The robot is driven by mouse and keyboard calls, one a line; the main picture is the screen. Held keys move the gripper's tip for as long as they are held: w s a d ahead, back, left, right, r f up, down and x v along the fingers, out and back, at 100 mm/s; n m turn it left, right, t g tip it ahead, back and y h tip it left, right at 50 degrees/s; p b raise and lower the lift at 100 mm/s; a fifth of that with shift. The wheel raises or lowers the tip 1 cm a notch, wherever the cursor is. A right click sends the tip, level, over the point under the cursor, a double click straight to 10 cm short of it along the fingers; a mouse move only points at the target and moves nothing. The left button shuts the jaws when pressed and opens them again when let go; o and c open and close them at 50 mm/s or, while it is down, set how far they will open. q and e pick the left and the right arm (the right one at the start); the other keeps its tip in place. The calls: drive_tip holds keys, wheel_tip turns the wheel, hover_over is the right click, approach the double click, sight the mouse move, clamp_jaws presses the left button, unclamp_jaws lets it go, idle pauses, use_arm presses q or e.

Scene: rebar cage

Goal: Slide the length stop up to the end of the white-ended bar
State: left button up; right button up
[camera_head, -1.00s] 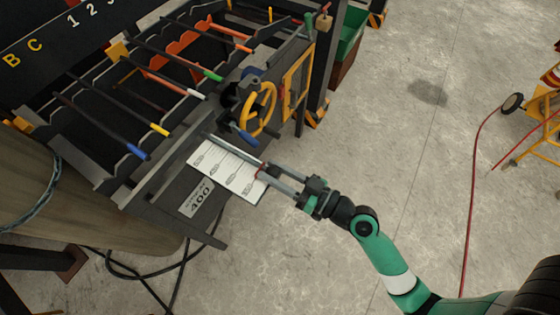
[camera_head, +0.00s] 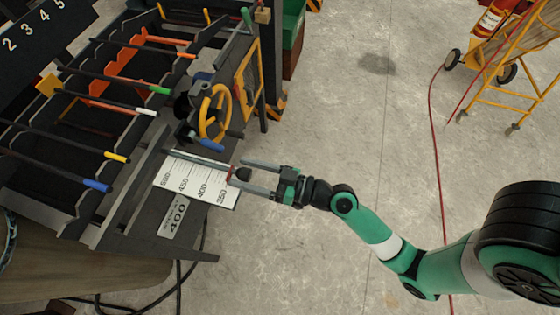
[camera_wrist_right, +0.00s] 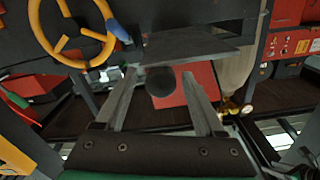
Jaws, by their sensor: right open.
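The length stop (camera_head: 240,174) is a dark knob with a red part, at the right end of a grey rail beside the white scale plate (camera_head: 196,181), near the 350 mark. My right gripper (camera_head: 243,176) is open, its two long grey fingers on either side of the knob; contact cannot be told. In the right wrist view the dark knob (camera_wrist_right: 161,86) sits between the spread fingers (camera_wrist_right: 158,78), with the red block (camera_wrist_right: 180,98) behind it. The white-ended bar (camera_head: 146,111) lies across the rack, between green-ended and yellow-ended bars. My left gripper is not in view.
A yellow handwheel (camera_head: 215,111) and a blue handle (camera_head: 207,144) stand just behind the rail. A label reading 400 (camera_head: 176,215) is at the bench front. A yellow cart (camera_head: 515,70) and red hose (camera_head: 434,130) lie right; the floor between is clear.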

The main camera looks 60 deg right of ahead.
drive_tip(key=p+v, duration=0.5)
drive_tip(key=v, duration=0.6)
drive_tip(key=shift+a, duration=0.15)
